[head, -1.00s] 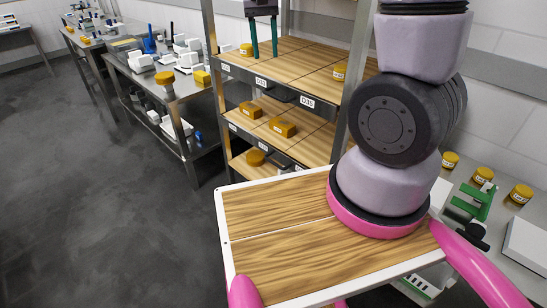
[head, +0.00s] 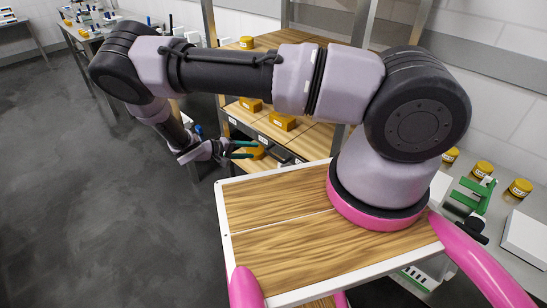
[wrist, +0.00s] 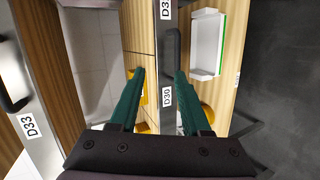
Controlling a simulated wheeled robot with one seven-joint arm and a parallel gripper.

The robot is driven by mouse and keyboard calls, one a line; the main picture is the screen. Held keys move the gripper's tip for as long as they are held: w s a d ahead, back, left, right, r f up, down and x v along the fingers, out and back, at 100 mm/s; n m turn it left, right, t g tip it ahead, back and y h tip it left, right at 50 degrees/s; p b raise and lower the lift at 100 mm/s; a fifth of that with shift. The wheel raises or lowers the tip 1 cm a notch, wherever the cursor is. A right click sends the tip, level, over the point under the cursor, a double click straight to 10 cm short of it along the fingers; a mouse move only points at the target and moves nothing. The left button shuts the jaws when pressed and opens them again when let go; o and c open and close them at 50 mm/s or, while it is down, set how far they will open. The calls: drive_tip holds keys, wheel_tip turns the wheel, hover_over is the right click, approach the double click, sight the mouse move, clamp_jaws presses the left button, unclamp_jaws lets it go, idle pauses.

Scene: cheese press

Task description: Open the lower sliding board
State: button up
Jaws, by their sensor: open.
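The wooden sliding boards sit in a steel rack; a lower board (head: 266,168) shows partly behind my arm and tray in the head view. In the wrist view a steel front strip labelled D30 (wrist: 167,97) carries a dark handle (wrist: 172,55). My gripper (head: 240,150) is open and empty in front of the lower part of the rack. In the wrist view my green fingers (wrist: 160,74) point at the D30 strip, with the handle just beyond the fingertips. I cannot tell whether they touch it. Another front, labelled D33 (wrist: 30,126), has a handle (wrist: 10,100) at the left.
Yellow cheese blocks (head: 283,122) lie on the boards. A white tray (wrist: 207,45) lies on a board at the right of the wrist view. My wood-topped base is close to the rack. Dark floor (head: 120,220) at the left is free.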

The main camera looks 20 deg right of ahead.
sight(273, 155)
wheel_tip(273, 155, down, 7)
drive_tip(key=d+n+t+h, duration=0.1)
drive_tip(key=d+n+t, duration=0.1)
drive_tip(key=n+t, duration=0.15)
drive_tip(key=shift+t, duration=0.35)
drive_tip(key=x, duration=1)
drive_tip(key=shift+d+f, duration=0.15)
drive_tip(key=shift+f, duration=0.05)
drive_tip(key=shift+s, duration=0.1)
clamp_jaws()
idle(0.4)
